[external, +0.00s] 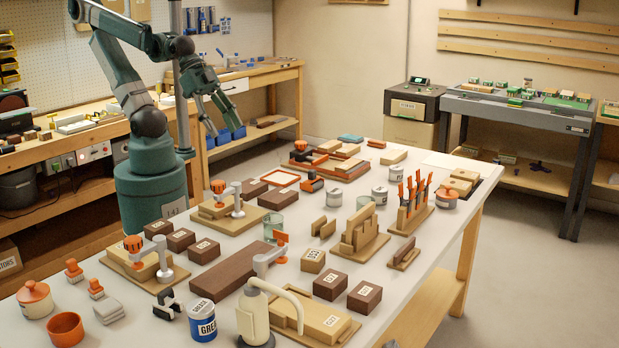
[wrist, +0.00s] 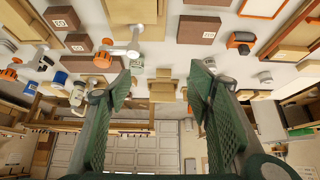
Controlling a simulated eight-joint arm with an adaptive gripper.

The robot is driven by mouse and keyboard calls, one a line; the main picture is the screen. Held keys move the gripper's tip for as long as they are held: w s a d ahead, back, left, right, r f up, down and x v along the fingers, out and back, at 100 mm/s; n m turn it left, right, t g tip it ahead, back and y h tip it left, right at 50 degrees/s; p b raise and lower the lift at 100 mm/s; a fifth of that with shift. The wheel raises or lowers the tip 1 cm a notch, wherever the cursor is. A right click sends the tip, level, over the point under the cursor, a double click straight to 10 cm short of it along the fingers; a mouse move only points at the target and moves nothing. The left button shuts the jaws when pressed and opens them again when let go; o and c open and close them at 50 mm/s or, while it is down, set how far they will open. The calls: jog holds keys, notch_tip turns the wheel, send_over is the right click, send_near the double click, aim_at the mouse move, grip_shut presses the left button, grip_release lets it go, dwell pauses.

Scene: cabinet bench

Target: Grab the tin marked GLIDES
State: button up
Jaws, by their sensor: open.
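Several small tins stand on the light bench, and I cannot read GLIDES on any of them. In the external view, pale tins stand at the middle right: one pale tin (external: 334,197), another pale tin (external: 379,196) and a third near the back (external: 396,174). A blue tin (external: 203,320) at the front has a white label that seems to begin GREA. In the wrist view, a small pale tin (wrist: 266,78) shows at right, its label unreadable. My gripper (external: 226,128) is open and empty, raised beyond the bench's back left edge; its spread fingers also show in the wrist view (wrist: 163,88).
The bench (external: 310,255) is crowded with dark brown boxes (external: 221,268), wooden fixtures (external: 362,234), orange-handled tools in a rack (external: 412,200) and a cream bottle with a spout (external: 254,318). Glass jars stand among them. Some bare bench shows between items.

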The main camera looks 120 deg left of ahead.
jog(key=shift+w, duration=0.1)
dwell(0.3)
jog(key=n+g+p, duration=0.7)
jog(key=n+p, duration=0.1)
jog(key=n, duration=0.6)
send_over(334, 190)
jog(key=f, duration=1.5)
jog(key=shift+d+f, duration=0.3)
jog(key=shift+d, duration=0.1)
jog(key=shift+a+f, duration=0.2)
jog(key=shift+f, duration=0.15)
jog(key=shift+f, duration=0.1)
